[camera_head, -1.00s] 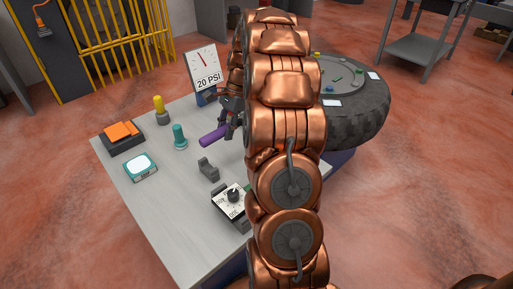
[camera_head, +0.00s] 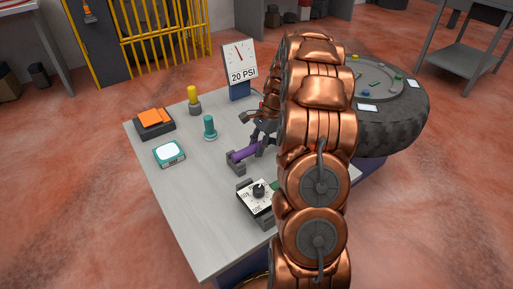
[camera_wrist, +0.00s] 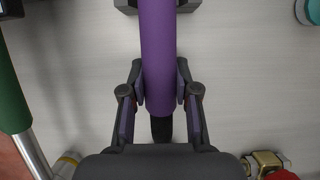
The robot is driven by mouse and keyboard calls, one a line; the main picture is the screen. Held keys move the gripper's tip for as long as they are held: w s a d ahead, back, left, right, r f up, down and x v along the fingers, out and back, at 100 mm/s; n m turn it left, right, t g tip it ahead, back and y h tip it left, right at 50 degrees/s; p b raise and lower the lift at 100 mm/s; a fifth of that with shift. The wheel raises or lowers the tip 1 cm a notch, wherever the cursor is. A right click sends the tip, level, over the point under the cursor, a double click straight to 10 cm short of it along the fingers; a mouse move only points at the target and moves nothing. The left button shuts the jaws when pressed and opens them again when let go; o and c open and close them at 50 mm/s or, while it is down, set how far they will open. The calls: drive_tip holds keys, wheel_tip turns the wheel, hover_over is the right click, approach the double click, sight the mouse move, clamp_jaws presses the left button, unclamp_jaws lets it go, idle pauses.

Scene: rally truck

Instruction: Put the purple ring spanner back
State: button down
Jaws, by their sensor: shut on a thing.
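The purple ring spanner (camera_head: 244,154) shows as a thick purple bar in the head view. My gripper (camera_head: 262,138) is shut on it, partly hidden behind my copper arm. In the wrist view my gripper (camera_wrist: 158,88) has a finger on each side of the purple spanner (camera_wrist: 157,45), which runs up out of the picture. A small grey holder (camera_head: 235,166) stands on the bench, and the spanner's near end is at its top. In the wrist view dark holder parts (camera_wrist: 188,5) flank the spanner. I cannot tell whether the spanner rests in it.
The grey bench (camera_head: 185,190) also holds a dial box (camera_head: 257,199), a teal peg (camera_head: 209,127), a yellow peg (camera_head: 194,99), a teal-framed device (camera_head: 169,153), an orange-topped block (camera_head: 155,121) and a 20 PSI gauge (camera_head: 239,66). A tyre (camera_head: 395,126) lies at right.

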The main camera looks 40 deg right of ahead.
drive_tip(key=c, duration=0.9)
unclamp_jaws()
drive_tip(key=shift+f, duration=0.1)
drive_tip(key=shift+o, duration=0.2)
drive_tip(key=shift+f, duration=0.1)
